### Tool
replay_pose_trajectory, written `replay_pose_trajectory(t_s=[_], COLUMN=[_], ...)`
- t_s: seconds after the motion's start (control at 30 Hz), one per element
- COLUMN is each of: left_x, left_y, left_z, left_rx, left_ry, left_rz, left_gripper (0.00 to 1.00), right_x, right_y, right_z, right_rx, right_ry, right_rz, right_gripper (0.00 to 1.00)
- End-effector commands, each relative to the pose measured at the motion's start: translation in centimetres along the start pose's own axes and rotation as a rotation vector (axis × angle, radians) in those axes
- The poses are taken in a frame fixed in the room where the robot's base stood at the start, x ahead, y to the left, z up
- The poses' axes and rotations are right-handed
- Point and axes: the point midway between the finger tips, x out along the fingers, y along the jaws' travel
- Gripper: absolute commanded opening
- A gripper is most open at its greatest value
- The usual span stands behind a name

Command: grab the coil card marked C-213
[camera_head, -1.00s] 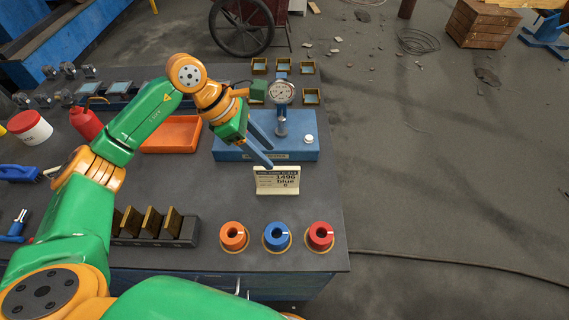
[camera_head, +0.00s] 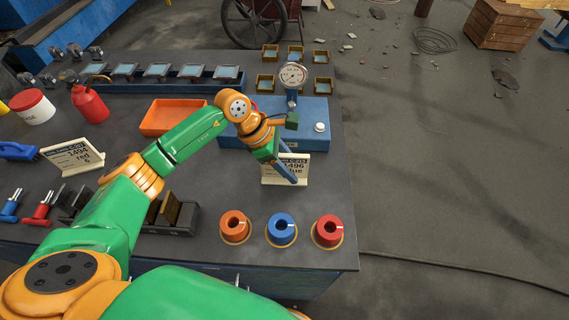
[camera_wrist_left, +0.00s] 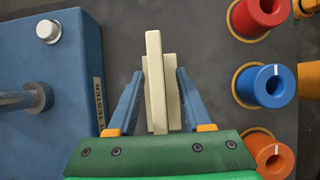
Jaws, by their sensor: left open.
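The coil card (camera_head: 302,170) is a cream plate on a small foot, standing on the dark table. Its header appears to read C-213, with 1496 below and a partly covered colour word. My left gripper (camera_head: 291,172) is at the card and hides part of its face. In the left wrist view the card (camera_wrist_left: 155,85) stands edge-on between the two blue fingers of the open gripper (camera_wrist_left: 159,75). Gaps show on both sides. My right gripper is not in view.
A blue gauge tester (camera_head: 315,110) stands just behind the card. Orange (camera_head: 235,228), blue (camera_head: 281,229) and red (camera_head: 327,231) spools stand in front. A second card (camera_head: 73,156), reading 1494 red, stands at the left. An orange tray (camera_head: 165,117) lies behind my arm.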

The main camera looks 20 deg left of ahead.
Motion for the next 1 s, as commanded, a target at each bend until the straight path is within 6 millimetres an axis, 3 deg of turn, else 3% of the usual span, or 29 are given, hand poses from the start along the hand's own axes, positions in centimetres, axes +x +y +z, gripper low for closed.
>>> replay_pose_trajectory(t_s=[0.23,0.43,0.83,1.0], left_x=[0.7,0.6,0.5,-0.8], left_y=[0.0,0.0,0.0,0.1], left_z=[-0.1,-0.1,0.0,0.8], left_rx=[0.000,0.000,0.001,0.004], left_ry=[0.000,0.000,-0.001,-0.002], left_rz=[0.001,0.001,0.001,0.006], left_gripper=[0.50,0.00,0.00,0.00], right_x=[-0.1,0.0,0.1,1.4], right_y=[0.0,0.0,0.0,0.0], right_z=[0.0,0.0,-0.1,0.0], right_rx=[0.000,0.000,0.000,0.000], right_ry=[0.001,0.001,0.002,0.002], right_rz=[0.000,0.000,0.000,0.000], right_gripper=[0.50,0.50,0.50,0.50])
